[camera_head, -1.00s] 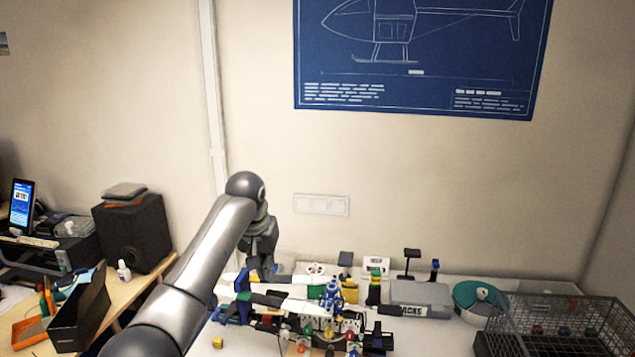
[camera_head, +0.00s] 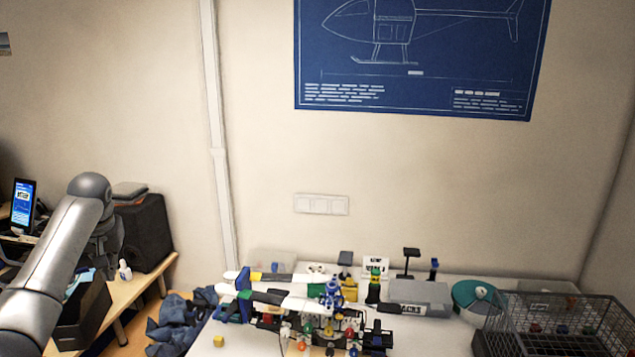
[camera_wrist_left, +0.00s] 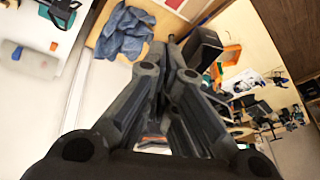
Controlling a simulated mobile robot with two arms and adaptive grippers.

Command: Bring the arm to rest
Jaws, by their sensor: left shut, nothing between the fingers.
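My left arm (camera_head: 60,250) comes in from the left in the head view, raised in front of the side desk. My left gripper (camera_head: 106,238) hangs below the arm's rounded joint, partly hidden by the arm. In the left wrist view the left gripper (camera_wrist_left: 172,62) has its fingers together with nothing between them. It is clear of the white table and points down over the floor and side desk. My right gripper does not show in the frames.
The white table (camera_head: 235,335) holds a model helicopter assembly (camera_head: 330,300), a grey case (camera_head: 418,297) and a wire basket (camera_head: 545,325). The wooden side desk (camera_head: 128,290) carries a black speaker (camera_head: 146,232) and a black box (camera_head: 82,315). Blue cloth (camera_head: 180,322) lies on the floor between them.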

